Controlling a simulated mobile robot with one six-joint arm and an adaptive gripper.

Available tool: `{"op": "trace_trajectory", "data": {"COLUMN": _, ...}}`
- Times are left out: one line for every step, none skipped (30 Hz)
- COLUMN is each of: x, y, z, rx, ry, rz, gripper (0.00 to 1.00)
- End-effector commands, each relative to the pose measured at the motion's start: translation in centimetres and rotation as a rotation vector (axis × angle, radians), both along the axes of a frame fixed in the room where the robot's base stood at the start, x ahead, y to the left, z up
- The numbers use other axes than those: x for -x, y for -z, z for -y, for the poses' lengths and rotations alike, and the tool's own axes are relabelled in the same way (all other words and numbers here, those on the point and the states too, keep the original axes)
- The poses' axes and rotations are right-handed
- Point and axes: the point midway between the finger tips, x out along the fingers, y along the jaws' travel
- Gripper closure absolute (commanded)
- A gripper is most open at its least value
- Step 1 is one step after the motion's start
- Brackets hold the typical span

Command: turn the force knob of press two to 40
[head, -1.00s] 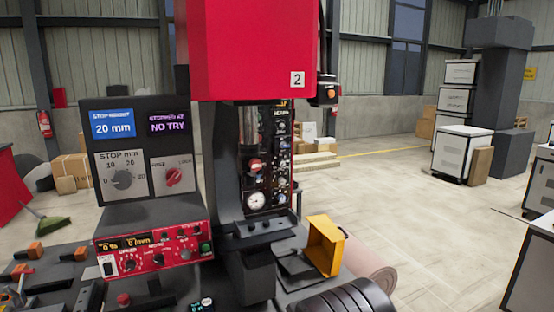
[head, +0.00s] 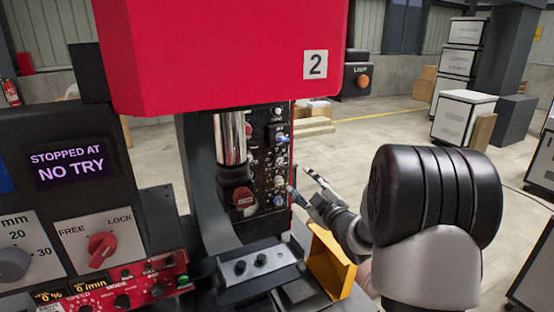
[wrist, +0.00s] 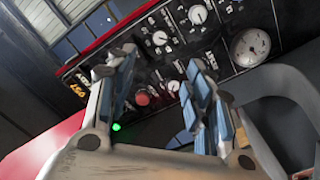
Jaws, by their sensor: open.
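Press two (head: 215,55) is a red-headed press with a "2" plate, standing left of centre in the head view. A black side panel (head: 278,150) behind its ram carries several knobs; I cannot read which is the force knob. My gripper (head: 300,182) is open and empty, just right of the panel. In the wrist view its blue-padded fingers (wrist: 160,65) stand apart in front of the panel, with nothing between them.
A yellow bin (head: 330,262) stands below my arm. A lamp box (head: 357,75) hangs right of the press head.

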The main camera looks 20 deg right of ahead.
Motion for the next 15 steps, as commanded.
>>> {"op": "trace_trajectory", "data": {"x": -0.8, "y": 0.0, "z": -0.1, "rx": 0.0, "ry": -0.002, "rz": 0.002, "gripper": 0.52}}
{"op": "trace_trajectory", "data": {"x": -1.3, "y": 0.0, "z": -0.1, "rx": 0.0, "ry": -0.003, "rz": 0.003, "gripper": 0.52}}
{"op": "trace_trajectory", "data": {"x": -2.1, "y": 0.1, "z": -0.2, "rx": -0.001, "ry": -0.004, "rz": 0.001, "gripper": 0.52}}
{"op": "trace_trajectory", "data": {"x": -2.8, "y": 0.1, "z": -0.1, "rx": -0.001, "ry": -0.003, "rz": 0.001, "gripper": 0.52}}
{"op": "trace_trajectory", "data": {"x": -3.4, "y": 0.1, "z": -0.1, "rx": 0.0, "ry": -0.003, "rz": 0.001, "gripper": 0.52}}
{"op": "trace_trajectory", "data": {"x": -4.3, "y": 0.1, "z": -0.1, "rx": 0.0, "ry": -0.003, "rz": 0.001, "gripper": 0.52}}
{"op": "trace_trajectory", "data": {"x": -5.0, "y": 0.1, "z": -0.2, "rx": -0.001, "ry": -0.003, "rz": 0.001, "gripper": 0.52}}
{"op": "trace_trajectory", "data": {"x": -5.6, "y": 0.1, "z": -0.1, "rx": 0.0, "ry": -0.001, "rz": 0.001, "gripper": 0.52}}
{"op": "trace_trajectory", "data": {"x": -6.5, "y": 0.1, "z": -0.1, "rx": -0.001, "ry": -0.001, "rz": 0.001, "gripper": 0.52}}
{"op": "trace_trajectory", "data": {"x": -7.2, "y": 0.1, "z": -0.1, "rx": -0.001, "ry": -0.002, "rz": 0.001, "gripper": 0.52}}
{"op": "trace_trajectory", "data": {"x": -7.9, "y": 0.1, "z": -0.1, "rx": -0.002, "ry": -0.003, "rz": 0.001, "gripper": 0.52}}
{"op": "trace_trajectory", "data": {"x": -8.7, "y": 0.1, "z": -0.1, "rx": -0.001, "ry": -0.001, "rz": 0.0, "gripper": 0.52}}
{"op": "trace_trajectory", "data": {"x": -9.4, "y": 0.1, "z": -0.1, "rx": 0.0, "ry": -0.001, "rz": 0.001, "gripper": 0.52}}
{"op": "trace_trajectory", "data": {"x": -10.1, "y": 0.1, "z": -0.1, "rx": -0.001, "ry": -0.001, "rz": 0.0, "gripper": 0.52}}
{"op": "trace_trajectory", "data": {"x": -10.9, "y": 0.1, "z": -0.1, "rx": -0.001, "ry": -0.002, "rz": 0.002, "gripper": 0.52}}
